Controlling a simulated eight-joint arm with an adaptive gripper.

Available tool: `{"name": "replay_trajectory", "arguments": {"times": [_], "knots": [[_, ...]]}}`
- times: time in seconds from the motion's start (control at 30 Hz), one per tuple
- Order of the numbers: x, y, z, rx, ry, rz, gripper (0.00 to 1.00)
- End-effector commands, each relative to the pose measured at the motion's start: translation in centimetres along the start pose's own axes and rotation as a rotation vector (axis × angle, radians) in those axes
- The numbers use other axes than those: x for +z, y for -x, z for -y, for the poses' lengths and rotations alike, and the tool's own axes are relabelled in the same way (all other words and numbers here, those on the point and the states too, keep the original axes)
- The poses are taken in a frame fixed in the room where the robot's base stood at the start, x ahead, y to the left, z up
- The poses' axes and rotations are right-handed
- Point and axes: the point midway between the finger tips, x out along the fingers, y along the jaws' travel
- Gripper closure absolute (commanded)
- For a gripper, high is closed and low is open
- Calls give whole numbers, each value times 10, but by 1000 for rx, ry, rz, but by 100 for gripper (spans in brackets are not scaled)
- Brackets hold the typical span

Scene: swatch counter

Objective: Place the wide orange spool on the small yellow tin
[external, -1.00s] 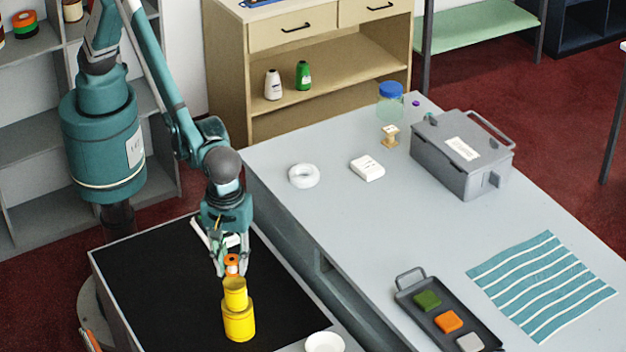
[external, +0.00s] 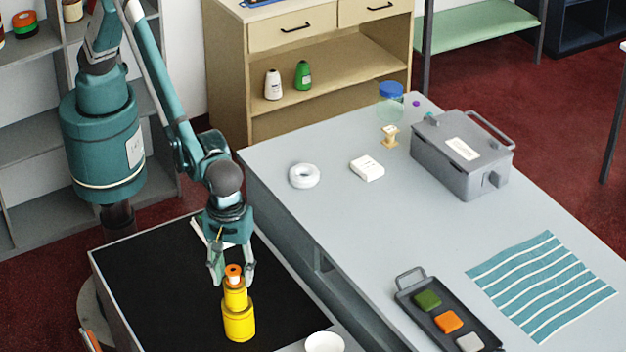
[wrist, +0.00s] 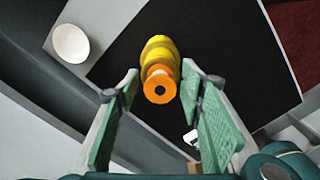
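The orange spool (external: 233,271) has a dark centre hole and sits upright on top of the small yellow tin (external: 236,298). That tin rests on a wider yellow tin (external: 239,323) on the black mat. In the wrist view the orange spool (wrist: 158,86) hides most of the small yellow tin (wrist: 160,55) behind it. My gripper (external: 232,275) is open, with one finger on each side of the spool. The wrist view shows a gap between the spool and each fingertip of my gripper (wrist: 159,72).
The black mat (external: 150,290) is mostly clear. A white bowl (external: 324,342) stands to the right of the tins.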

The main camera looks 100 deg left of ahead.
Motion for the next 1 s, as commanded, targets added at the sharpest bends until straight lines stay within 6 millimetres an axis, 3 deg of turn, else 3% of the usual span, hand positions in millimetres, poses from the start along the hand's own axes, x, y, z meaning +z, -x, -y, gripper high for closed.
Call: {"name": "replay_trajectory", "arguments": {"times": [0.57, 1.0], "knots": [[0, 12, 0, 0, 0, 0, 62], [0, 76, 0, 0, 0, 0, 62]]}}
